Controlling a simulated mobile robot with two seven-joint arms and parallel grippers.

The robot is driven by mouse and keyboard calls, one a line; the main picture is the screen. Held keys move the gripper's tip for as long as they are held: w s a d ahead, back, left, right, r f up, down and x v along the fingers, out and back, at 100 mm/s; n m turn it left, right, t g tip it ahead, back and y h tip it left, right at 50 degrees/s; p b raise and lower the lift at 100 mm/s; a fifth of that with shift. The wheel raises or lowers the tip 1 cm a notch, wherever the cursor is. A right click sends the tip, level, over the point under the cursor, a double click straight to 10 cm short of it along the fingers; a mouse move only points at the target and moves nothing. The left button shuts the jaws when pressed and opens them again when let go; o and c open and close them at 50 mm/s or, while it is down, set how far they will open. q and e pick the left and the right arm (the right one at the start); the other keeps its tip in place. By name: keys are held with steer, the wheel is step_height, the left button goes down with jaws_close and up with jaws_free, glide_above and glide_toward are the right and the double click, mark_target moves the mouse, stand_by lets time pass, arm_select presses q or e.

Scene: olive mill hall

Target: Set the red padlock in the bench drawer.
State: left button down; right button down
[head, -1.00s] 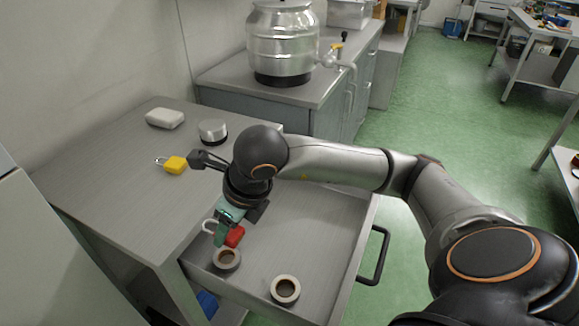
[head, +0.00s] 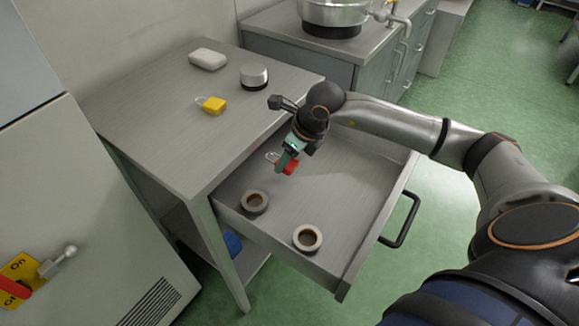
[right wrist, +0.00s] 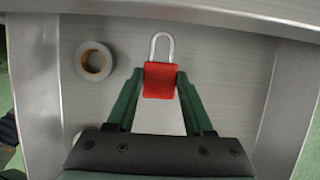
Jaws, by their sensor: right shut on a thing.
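The red padlock (head: 291,167) has a silver shackle and is inside the open bench drawer (head: 335,215). My right gripper (head: 285,161) is over the drawer and shut on the padlock's body. In the right wrist view the red padlock (right wrist: 160,82) sits between the two green fingertips of my right gripper (right wrist: 158,84), its shackle pointing away. I cannot tell whether the padlock touches the drawer floor. The left gripper is not in view.
On the bench top (head: 165,115) are a yellow padlock (head: 213,105), a silver-and-black round tin (head: 254,77) and a white soap-like block (head: 207,59). The drawer's right part is clear.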

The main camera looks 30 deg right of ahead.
mark_target(289, 167)
steer(key=shift+w+d+f, duration=0.2)
steer(key=shift+d+f, duration=0.05)
steer(key=shift+f, duration=0.2)
steer(key=shift+w+d+f, duration=0.1)
steer(key=shift+f, duration=0.8)
steer(key=shift+w+d+f, duration=0.1)
steer(key=shift+f, duration=0.75)
steer(key=shift+s, duration=0.1)
steer(key=shift+f+b, duration=0.15)
steer(key=shift+b, duration=0.15)
steer(key=shift+c, duration=1.4)
jaws_free()
steer(key=shift+r, duration=0.25)
steer(key=p+v, duration=0.1)
steer(key=v, duration=1.1)
